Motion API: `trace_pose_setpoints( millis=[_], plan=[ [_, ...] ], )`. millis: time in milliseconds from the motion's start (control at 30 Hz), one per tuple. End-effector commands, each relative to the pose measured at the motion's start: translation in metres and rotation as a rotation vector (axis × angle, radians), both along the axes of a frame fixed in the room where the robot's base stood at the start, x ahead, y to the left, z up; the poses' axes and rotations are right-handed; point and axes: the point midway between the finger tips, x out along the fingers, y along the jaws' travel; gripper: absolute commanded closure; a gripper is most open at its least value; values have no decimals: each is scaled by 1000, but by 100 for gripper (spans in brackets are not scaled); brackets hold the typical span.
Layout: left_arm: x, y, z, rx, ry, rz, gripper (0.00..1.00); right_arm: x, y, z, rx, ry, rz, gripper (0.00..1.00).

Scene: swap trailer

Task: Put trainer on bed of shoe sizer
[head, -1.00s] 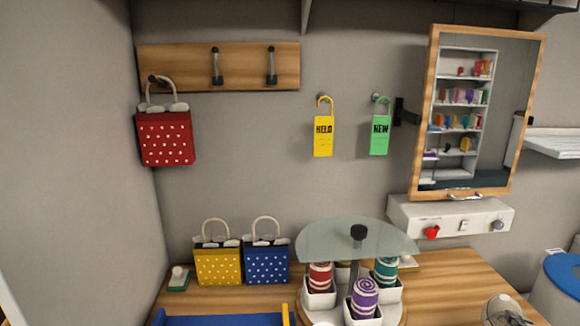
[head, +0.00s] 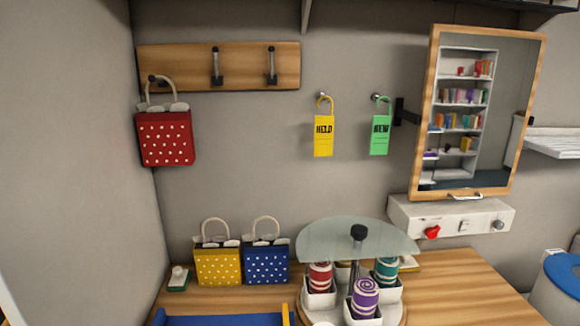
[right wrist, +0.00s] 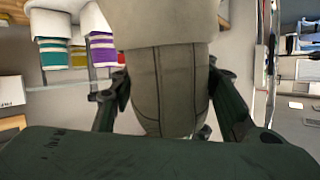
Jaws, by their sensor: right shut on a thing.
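A beige-grey trainer (right wrist: 160,105) fills the middle of the right wrist view, with dark seams showing; its far parts are cut off or hidden. My right gripper (right wrist: 168,78) is shut on it, with a dark finger on each side. The head view shows neither the trainer nor either gripper. A blue flat piece with a yellow bar (head: 225,321) shows at the bottom edge of the head view, mostly cut off; I cannot tell whether it is the shoe sizer.
A round stand with a glass top (head: 350,240) holds several rolled items on the wooden counter (head: 465,285). Yellow (head: 217,266) and blue (head: 265,264) dotted bags stand left of it. A mirror (head: 480,115) hangs at right. The counter's right part looks clear.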

Motion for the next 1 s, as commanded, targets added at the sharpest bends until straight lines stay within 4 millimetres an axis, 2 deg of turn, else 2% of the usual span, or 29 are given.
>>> trace_pose_setpoints(
  millis=[33,167,500,700,1000],
  plan=[
    [0,0,0,0,0,0,60,-8,12,8,-4,-3,49,96],
    [0,0,0,0,0,0,60,-27,37,23,-4,-1,155,96],
    [0,0,0,0,0,0,60,-25,72,25,2,-3,72,96],
    [0,0,0,0,0,0,60,-24,81,28,4,-3,47,96],
    [-1,0,0,0,1,0,60,-24,80,26,-2,2,48,96]
  ],
)
